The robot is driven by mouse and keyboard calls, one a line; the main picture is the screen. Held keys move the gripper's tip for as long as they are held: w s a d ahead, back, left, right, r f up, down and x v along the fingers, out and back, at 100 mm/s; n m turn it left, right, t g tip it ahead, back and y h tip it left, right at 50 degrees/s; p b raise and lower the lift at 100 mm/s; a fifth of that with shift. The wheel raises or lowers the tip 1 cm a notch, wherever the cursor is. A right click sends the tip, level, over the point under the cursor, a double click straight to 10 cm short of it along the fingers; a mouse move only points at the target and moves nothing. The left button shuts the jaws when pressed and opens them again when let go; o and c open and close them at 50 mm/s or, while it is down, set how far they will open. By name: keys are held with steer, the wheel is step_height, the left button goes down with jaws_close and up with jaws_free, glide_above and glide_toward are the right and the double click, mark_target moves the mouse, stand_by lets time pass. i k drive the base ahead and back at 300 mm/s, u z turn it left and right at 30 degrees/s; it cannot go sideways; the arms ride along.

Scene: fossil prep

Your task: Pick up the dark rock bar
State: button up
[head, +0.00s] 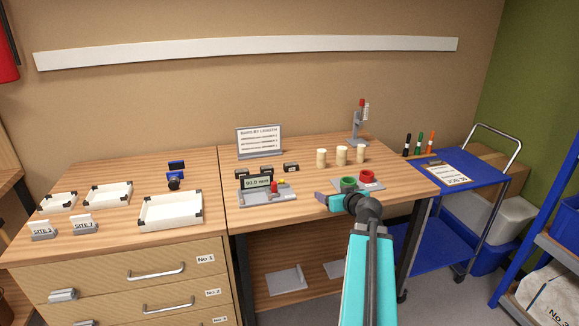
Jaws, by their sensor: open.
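I cannot clearly make out a dark rock bar in the head view. Small dark blocks with pale faces, one of them (291,167), stand in a row behind the measuring device (268,193), too small to identify. The device has a grey base, a display that seems to read 80.0 mm, and a red part on top. My gripper (322,197) is at the front edge of the right table, just right of the device and apart from it. It is open, and I see nothing held in it. My arm hides part of the table edge.
A grey plate with a green ring (347,183) and a red ring (367,176) sits close behind my gripper. Cream cylinders (341,156) and a sign (259,141) stand farther back. White trays (171,211) lie on the left cabinet. A blue cart (462,181) stands right.

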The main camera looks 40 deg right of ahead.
mark_target(292, 165)
steer(key=i, duration=0.85)
steer(key=u, duration=0.1)
